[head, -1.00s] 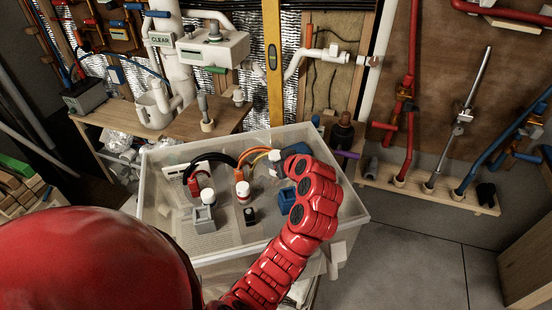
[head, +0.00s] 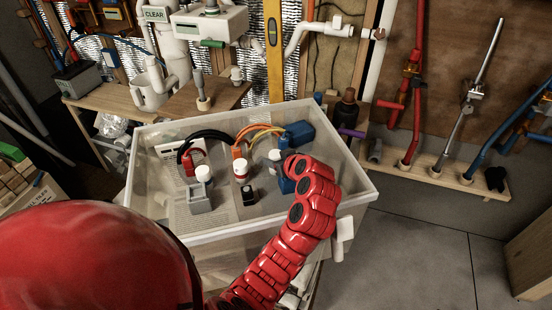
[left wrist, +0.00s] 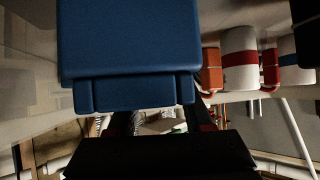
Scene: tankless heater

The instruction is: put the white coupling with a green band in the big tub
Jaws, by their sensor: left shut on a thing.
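The big tub (head: 352,203) is translucent white and stands in the middle of the head view. The left wrist view shows a red-banded white coupling (left wrist: 240,58) and a blue-banded one (left wrist: 298,68). I see no green band. My red left arm reaches over the tub's right part; its wrist hides the fingertips. My right gripper is out of view.
A blue box (head: 299,134) sits at the tub's back right, with hoses beside it. A grey block (head: 202,197) and a black block (head: 249,194) stand inside the tub. Wooden benches (head: 105,103) and pipes line the back. Floor (head: 415,250) is clear at right.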

